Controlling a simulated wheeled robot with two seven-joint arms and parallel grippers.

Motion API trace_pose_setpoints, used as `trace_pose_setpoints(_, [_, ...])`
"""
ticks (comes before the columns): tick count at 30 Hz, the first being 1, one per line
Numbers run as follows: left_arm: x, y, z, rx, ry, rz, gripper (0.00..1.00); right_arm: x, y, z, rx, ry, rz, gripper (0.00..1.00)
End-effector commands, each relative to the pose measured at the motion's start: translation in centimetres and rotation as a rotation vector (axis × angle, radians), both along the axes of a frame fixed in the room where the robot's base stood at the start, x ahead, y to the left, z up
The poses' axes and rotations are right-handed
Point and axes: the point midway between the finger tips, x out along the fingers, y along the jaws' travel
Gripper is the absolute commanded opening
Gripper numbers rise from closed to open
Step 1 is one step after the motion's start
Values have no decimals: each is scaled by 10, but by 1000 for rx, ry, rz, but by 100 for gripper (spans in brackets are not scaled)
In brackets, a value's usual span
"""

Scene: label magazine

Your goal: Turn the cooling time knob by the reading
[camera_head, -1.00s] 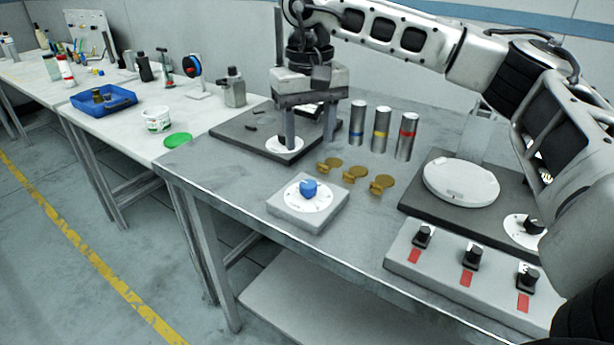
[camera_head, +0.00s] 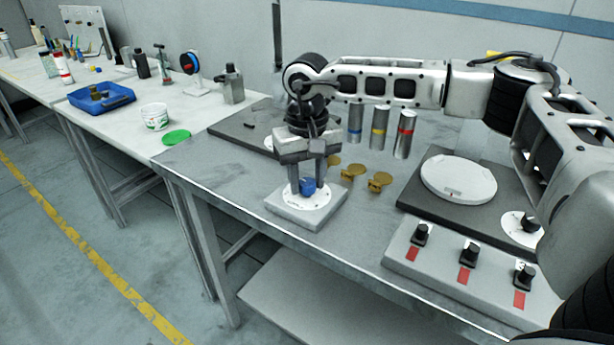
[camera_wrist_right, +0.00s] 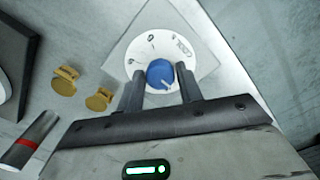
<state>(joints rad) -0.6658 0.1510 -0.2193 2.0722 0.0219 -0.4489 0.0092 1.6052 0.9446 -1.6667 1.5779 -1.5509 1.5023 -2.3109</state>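The blue knob (camera_head: 308,186) stands on a white dial on a grey square box (camera_head: 290,213) near the table's front left corner. In the right wrist view the blue knob (camera_wrist_right: 160,74) has a pale pointer line, and the white dial (camera_wrist_right: 135,52) carries lettering that includes "COOL". My right gripper (camera_head: 307,188) is lowered over the knob, pointing down, with a finger on either side. Its fingers (camera_wrist_right: 160,80) are apart; I cannot tell whether they touch the knob. My left gripper is not in view.
Several brass pieces (camera_head: 379,181) and three metal cylinders with coloured bands (camera_head: 404,135) stand behind the box. A box with three black knobs (camera_head: 468,253) and a round white plate (camera_head: 458,180) on a dark base lie to the right.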

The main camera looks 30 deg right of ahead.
Motion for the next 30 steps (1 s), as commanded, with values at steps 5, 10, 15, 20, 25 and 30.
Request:
trace_pose_setpoints(5, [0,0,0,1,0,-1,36,0,0,0,0,0,0,7])
trace_pose_setpoints(10, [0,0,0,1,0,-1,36,0,0,0,-1,1,-9,7])
trace_pose_setpoints(15, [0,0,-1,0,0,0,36,0,0,0,-1,2,-59,8])
trace_pose_setpoints(20, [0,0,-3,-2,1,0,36,0,0,-1,-1,2,-153,8])
trace_pose_setpoints(25, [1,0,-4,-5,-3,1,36,0,0,-1,-1,1,-299,8])
trace_pose_setpoints(30, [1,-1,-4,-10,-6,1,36,0,0,0,0,1,-460,8])
